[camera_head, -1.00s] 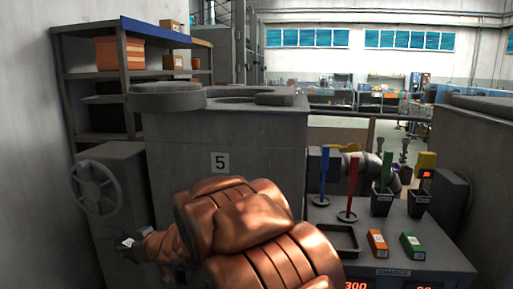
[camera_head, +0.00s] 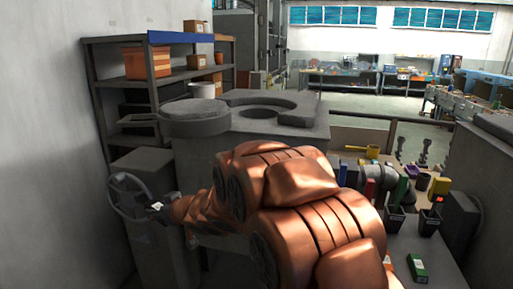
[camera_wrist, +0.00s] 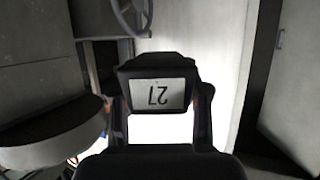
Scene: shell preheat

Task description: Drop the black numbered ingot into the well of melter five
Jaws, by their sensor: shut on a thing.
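A black ingot with a white label reading 27 (camera_wrist: 158,94) is held between the two fingers of my gripper (camera_wrist: 160,100) in the wrist view. In the head view the gripper (camera_head: 166,204) is small, at the left end of my copper-coloured arm, with the ingot's white label (camera_head: 156,206) at its tip. It appears beside the handwheel, left of and lower than the melter's top. The melter (camera_head: 308,124) stands behind my arm. Its round lid (camera_head: 194,117) is swung to the left and the well opening (camera_head: 262,112) shows on top. Its number plate is hidden by my arm.
A handwheel (camera_head: 128,196) stands at the left, also seen in the wrist view (camera_wrist: 131,14). A shelf with boxes (camera_head: 162,41) is behind the melter. A control table (camera_head: 402,240) with coloured tools and a green block (camera_head: 417,268) lies at the right.

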